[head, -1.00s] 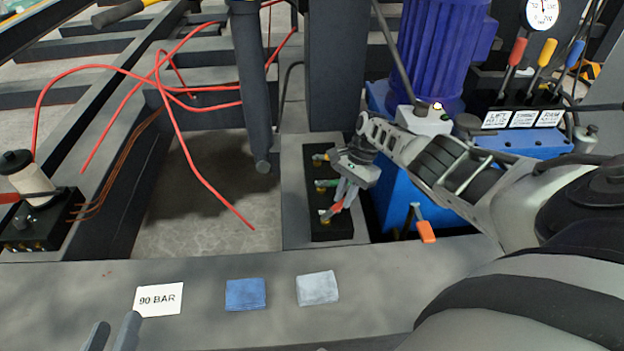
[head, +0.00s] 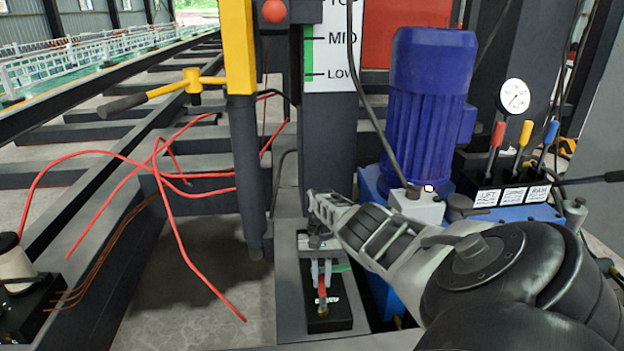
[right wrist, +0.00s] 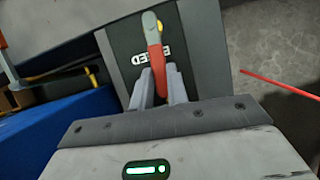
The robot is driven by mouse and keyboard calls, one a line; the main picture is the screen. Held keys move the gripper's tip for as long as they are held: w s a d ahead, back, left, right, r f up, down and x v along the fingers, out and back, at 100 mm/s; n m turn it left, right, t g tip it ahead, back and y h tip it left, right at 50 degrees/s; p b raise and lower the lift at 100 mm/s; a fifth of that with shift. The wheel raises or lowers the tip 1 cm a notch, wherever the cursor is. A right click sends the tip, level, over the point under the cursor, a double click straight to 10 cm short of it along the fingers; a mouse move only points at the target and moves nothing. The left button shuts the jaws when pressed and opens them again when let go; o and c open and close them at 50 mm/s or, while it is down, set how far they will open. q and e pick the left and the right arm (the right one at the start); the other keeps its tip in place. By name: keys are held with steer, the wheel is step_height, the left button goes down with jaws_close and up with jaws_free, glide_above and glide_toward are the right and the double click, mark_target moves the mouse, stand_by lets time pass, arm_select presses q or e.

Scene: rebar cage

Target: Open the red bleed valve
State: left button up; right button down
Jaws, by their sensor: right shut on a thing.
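The red bleed valve handle (head: 322,287) stands on a black valve block (head: 331,322) at the lower middle of the head view. The right wrist view shows the handle (right wrist: 154,47) from above, beside lettering on the black plate that is partly covered. My right gripper (head: 321,268) reaches down over the block, with its two grey fingers (right wrist: 159,78) on either side of the handle's red end, shut on it. The other valves on the block are mostly hidden behind my right gripper and arm. My left gripper is out of view.
A black upright post with a LOW/MID scale (head: 335,60) rises behind the block. Loose red rods (head: 190,250) cross the left side.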

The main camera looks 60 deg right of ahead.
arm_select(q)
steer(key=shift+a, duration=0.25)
arm_select(e)
steer(key=shift+w+a+n, duration=0.1)
steer(key=shift+w+n, duration=0.1)
steer(key=shift+n, duration=0.3)
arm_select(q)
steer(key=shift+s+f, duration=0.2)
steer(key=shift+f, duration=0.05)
arm_select(e)
steer(key=shift+w, duration=0.1)
steer(key=c, duration=1.4)
jaws_free()
steer(key=shift+o, duration=0.2)
steer(key=shift+r, duration=0.15)
